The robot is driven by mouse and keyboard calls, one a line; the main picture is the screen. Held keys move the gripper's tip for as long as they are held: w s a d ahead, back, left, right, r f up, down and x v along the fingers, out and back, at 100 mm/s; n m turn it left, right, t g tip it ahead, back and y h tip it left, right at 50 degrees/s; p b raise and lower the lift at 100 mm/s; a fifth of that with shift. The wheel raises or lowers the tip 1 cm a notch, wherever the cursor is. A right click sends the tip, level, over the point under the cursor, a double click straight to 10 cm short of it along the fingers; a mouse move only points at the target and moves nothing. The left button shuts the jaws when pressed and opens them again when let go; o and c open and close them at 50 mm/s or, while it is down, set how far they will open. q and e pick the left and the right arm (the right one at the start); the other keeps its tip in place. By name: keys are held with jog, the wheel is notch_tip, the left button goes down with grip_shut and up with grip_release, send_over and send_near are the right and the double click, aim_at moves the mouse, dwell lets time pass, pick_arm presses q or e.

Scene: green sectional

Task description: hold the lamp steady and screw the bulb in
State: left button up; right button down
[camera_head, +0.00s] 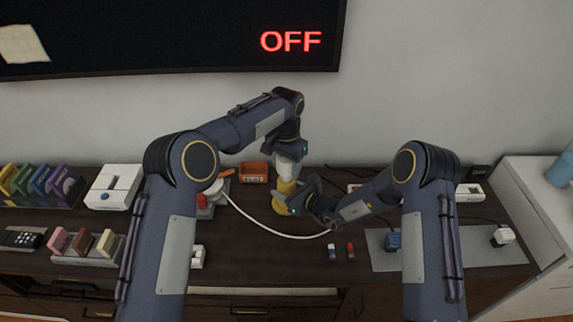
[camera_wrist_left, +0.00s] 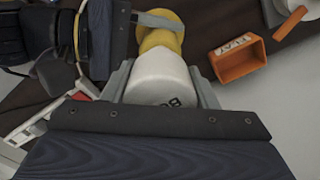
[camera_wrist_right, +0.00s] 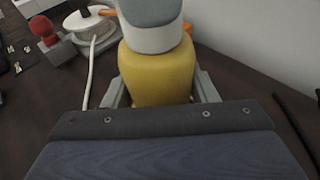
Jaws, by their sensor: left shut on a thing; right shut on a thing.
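The yellow lamp (camera_head: 284,195) stands upright near the back of the dark table. My right gripper (camera_wrist_right: 156,90) is shut around its yellow body. The white bulb (camera_wrist_left: 160,82), with dark lettering, sits in line with the lamp on its top end. My left gripper (camera_wrist_left: 163,75) is shut on the bulb from above, one finger on each side. The bulb's white lower part also shows in the right wrist view (camera_wrist_right: 156,38), touching the yellow body. The thread is hidden, so I cannot tell how deep the bulb sits. The wall screen (camera_head: 290,41) reads OFF in red.
An orange box (camera_head: 253,172) stands behind the lamp to the left. A white cable (camera_head: 262,226) curves across the table front. A red-topped object (camera_wrist_right: 41,27) is left of the lamp. A grey mat (camera_head: 450,250) lies at right. The wall is close behind.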

pick_arm(q)
jog(key=o, duration=1.1)
jog(key=shift+c, duration=0.2)
jog(key=shift+r, duration=2.3)
jog(key=shift+o, duration=0.6)
notch_tip(320, 180, up, 6)
jog(key=n, duration=0.5)
jog(key=shift+f, duration=0.25)
